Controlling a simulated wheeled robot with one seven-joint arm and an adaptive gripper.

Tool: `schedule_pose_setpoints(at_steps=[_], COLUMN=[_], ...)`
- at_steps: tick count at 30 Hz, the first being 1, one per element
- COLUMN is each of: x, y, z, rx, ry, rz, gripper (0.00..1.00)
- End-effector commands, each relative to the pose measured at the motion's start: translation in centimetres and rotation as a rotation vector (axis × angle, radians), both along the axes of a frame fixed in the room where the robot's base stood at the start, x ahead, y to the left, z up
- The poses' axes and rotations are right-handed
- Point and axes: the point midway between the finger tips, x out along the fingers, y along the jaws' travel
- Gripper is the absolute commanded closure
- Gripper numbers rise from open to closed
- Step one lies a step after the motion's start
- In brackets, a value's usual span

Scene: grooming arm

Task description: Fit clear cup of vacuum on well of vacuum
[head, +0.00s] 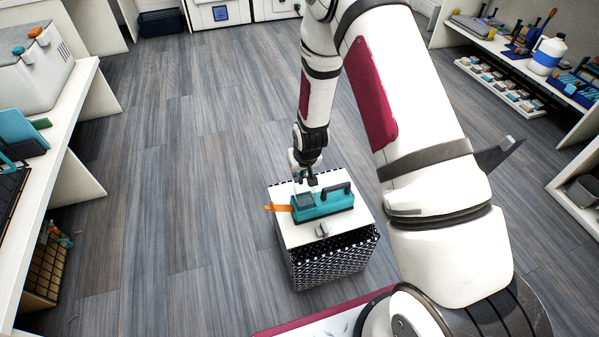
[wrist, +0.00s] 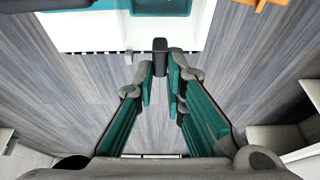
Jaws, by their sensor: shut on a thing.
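The vacuum (head: 325,204) is a teal handheld body with a dark handle, lying on a white-topped box; part of its teal body (wrist: 160,7) shows at the top of the wrist view. A greyish see-through piece, seemingly the clear cup (head: 304,200), is at the vacuum's left part, over the well, which it hides. I cannot tell whether it is seated or just above. My gripper (head: 308,181) is right above it. In the wrist view its teal-padded fingers (wrist: 160,72) are closed on a small dark block (wrist: 160,48), apparently the cup's grip tab.
The box (head: 335,262) has dark patterned sides and a small grey piece (head: 322,230) on its top. An orange strip (head: 278,207) sticks out left of the vacuum. Shelving with bottles and trays stands right, a white counter (head: 80,85) left.

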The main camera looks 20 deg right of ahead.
Motion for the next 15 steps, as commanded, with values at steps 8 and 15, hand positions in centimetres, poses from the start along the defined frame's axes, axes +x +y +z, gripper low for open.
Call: schedule_pose_setpoints(at_steps=[8, 15], x=[0.0, 0.0], y=[0.0, 0.0], z=[-0.6, -1.1], rx=[0.0, 0.0], ry=[0.0, 0.0], rz=[0.0, 0.0], gripper=[1.0, 1.0])
